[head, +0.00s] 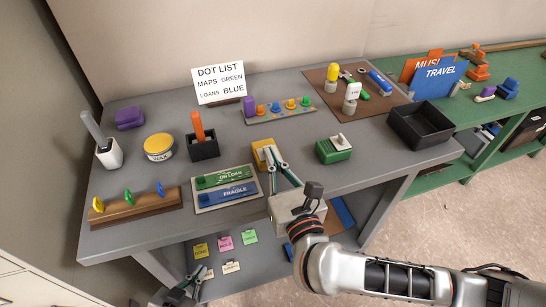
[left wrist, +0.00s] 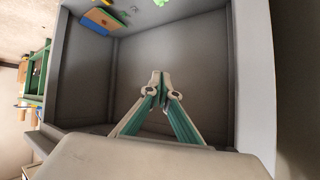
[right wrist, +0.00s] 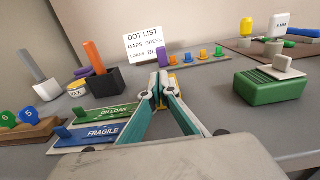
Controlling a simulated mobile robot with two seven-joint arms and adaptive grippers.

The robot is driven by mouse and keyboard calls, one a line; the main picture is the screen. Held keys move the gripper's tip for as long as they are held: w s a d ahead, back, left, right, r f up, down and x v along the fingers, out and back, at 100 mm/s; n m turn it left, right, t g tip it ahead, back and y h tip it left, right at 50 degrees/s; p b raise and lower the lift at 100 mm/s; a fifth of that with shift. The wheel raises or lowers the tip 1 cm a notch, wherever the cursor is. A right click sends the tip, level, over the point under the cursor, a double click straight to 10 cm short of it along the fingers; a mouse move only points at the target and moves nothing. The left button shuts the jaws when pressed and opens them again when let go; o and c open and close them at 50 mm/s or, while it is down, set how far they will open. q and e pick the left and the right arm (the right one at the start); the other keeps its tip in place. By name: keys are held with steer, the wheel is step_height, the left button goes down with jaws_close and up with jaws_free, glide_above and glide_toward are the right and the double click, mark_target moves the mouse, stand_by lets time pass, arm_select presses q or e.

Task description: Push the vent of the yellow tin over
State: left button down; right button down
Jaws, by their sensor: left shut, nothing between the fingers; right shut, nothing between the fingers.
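The yellow tin (head: 259,155) sits on the grey desk behind the label boards, mostly covered by my right gripper (head: 270,152). In the right wrist view only slivers of the yellow tin (right wrist: 173,84) show behind the closed fingertips (right wrist: 160,79). Its vent is hidden, and I cannot tell whether the fingers touch it. My right gripper is shut and empty. My left gripper (head: 198,272) is shut and empty, low by the lower shelf at the desk's front. The left wrist view shows its closed tips (left wrist: 159,77) facing bare grey panels.
A green tin (head: 333,150) with a pale slider stands to the right. Left are the ON LOAN and FRAGILE boards (head: 227,187) and a black holder (head: 203,148). A peg strip (head: 277,116) lies behind; a black tray (head: 420,125) is at the right edge.

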mark_target(267, 146)
steer(key=b+x, duration=0.1)
steer(key=x, duration=0.2)
steer(key=shift+w+f, duration=0.1)
steer(key=shift+w+a, duration=0.15)
steer(key=shift+w, duration=0.15)
arm_select(q)
steer(key=shift+w+a, duration=0.15)
steer(key=shift+w, duration=0.05)
steer(key=shift+f, duration=0.1)
arm_select(e)
steer(key=shift+s, duration=0.15)
